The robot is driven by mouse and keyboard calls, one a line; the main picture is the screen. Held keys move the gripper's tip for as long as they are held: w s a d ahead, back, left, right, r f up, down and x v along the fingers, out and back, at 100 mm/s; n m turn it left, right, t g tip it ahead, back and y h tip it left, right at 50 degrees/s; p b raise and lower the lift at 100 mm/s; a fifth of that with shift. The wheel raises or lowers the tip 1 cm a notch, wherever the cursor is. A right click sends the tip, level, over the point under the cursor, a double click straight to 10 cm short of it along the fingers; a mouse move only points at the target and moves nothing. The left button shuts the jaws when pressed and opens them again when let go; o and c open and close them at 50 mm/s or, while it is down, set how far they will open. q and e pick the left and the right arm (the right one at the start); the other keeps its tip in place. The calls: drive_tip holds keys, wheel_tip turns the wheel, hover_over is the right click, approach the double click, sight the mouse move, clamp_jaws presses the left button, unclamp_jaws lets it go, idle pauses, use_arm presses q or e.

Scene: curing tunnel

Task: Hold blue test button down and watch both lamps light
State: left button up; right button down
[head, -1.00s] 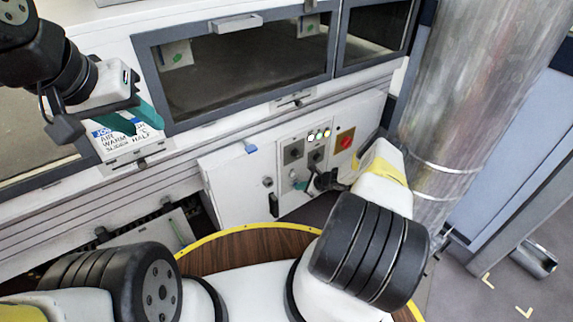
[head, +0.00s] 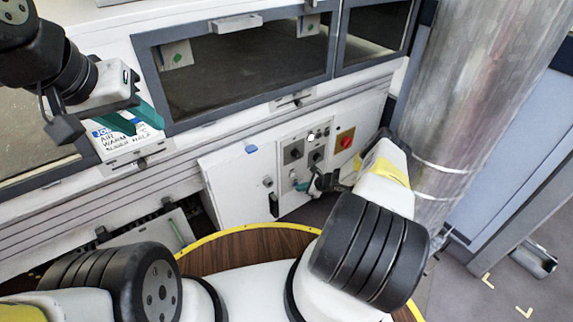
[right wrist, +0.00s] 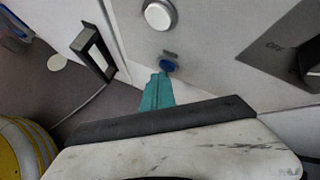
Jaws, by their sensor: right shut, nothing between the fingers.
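The blue test button (right wrist: 167,65) shows in the right wrist view on the grey panel face, below a round white button (right wrist: 159,14). My right gripper (right wrist: 160,78) has its teal fingers shut and empty, with the tips at the lower edge of the blue button. I cannot tell whether they touch or press it. In the head view my right gripper (head: 303,186) is low at the control panel (head: 291,179). The small lamps (head: 319,134) at the panel's top look pale and unlit.
A red knob on a yellow plate (head: 346,142) sits right of the panel. An OFF selector knob (right wrist: 310,60) and a black handle (right wrist: 94,52) flank the blue button. A large metal duct (head: 470,90) rises close beside my right arm.

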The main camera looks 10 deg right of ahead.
drive_tip(key=shift+s+d, duration=0.1)
drive_tip(key=shift+s, duration=0.3)
drive_tip(key=s, duration=0.1)
drive_tip(key=s+d, duration=0.1)
drive_tip(key=s, duration=0.1)
drive_tip(key=s+d, duration=0.1)
drive_tip(key=shift+s, duration=0.3)
idle(0.5)
